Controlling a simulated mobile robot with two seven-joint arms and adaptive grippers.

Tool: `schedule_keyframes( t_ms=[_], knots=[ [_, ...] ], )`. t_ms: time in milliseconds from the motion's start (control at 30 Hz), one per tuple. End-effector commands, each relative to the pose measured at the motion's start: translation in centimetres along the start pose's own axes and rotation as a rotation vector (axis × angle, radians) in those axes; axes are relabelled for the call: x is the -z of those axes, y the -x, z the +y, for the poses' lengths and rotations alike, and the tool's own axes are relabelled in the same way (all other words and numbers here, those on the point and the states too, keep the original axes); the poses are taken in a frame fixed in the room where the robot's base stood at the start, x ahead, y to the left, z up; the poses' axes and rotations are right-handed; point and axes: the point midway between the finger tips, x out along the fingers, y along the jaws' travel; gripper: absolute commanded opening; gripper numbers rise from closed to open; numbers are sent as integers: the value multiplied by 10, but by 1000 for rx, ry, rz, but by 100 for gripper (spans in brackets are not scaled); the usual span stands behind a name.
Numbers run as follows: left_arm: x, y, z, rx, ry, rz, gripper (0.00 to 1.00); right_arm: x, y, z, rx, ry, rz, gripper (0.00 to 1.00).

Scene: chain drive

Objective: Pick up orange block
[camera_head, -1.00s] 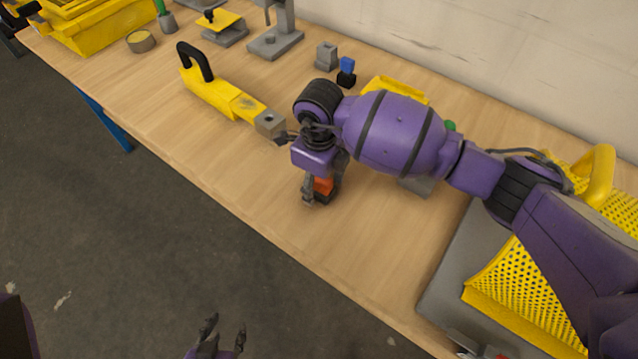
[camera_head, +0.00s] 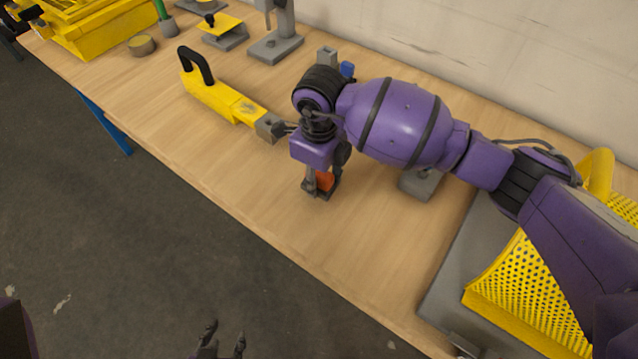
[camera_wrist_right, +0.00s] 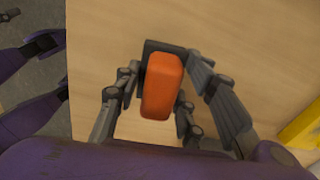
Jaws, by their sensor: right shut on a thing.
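The orange block (camera_head: 325,181) has a dark base and is in the middle of the head view, partly hidden by my right gripper (camera_head: 320,190). In the right wrist view the orange block (camera_wrist_right: 161,85) stands between the fingers of my right gripper (camera_wrist_right: 160,95), which is shut on it. The dark base shows at its far end. I cannot tell clearly how far it is above the table. My left gripper (camera_head: 224,340) is at the bottom edge of the head view, over the floor, with its fingers apart and empty.
A yellow piece with a black handle (camera_head: 218,98) lies left of my right gripper. A small blue-topped block (camera_head: 347,69) and a grey block (camera_head: 326,56) stand behind my right arm. A yellow perforated part (camera_head: 515,285) is at right. The table's front (camera_head: 270,210) is clear.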

Motion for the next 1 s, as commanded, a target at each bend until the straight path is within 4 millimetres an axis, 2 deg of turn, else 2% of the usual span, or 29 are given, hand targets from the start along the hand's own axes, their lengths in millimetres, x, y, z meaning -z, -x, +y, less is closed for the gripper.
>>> schedule_keyframes(
  t_ms=[233,400,500,700,1000],
  knots=[
    [12,1,0,-1,1,19,40,16,60,47,1,9,-4,7],
    [10,0,0,-1,1,17,40,31,75,89,-3,10,-2,7],
    [9,0,0,-1,1,15,40,38,84,106,-2,8,-1,7],
    [7,0,0,-1,0,12,40,45,93,126,-2,5,0,7],
    [7,0,0,-1,0,11,40,47,95,131,-3,3,1,7]
  ],
)
